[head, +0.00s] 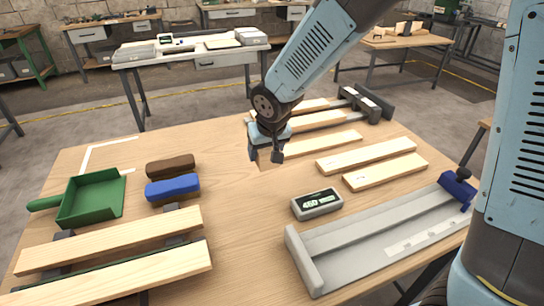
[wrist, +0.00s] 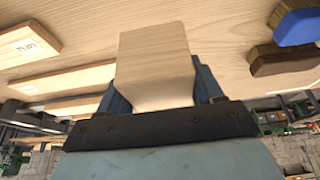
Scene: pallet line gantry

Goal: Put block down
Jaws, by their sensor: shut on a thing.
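My gripper (head: 268,153) is over the middle of the wooden table (head: 235,215), pointing down and shut on a pale wooden block. In the wrist view the block (wrist: 153,62) sits between the two blue fingers, its far end reaching out over the table. In the head view only a small part of the block shows between the fingers. I cannot tell whether its lower end touches the table. White corner lines (head: 84,158) mark an area at the table's back left.
A green dustpan (head: 92,197), a brown brush (head: 170,166) and a blue brush (head: 172,188) lie left. Two long boards (head: 110,240) rest front left. A small display (head: 316,203), a grey trough (head: 380,238) and several boards (head: 366,155) fill the right. The front middle is clear.

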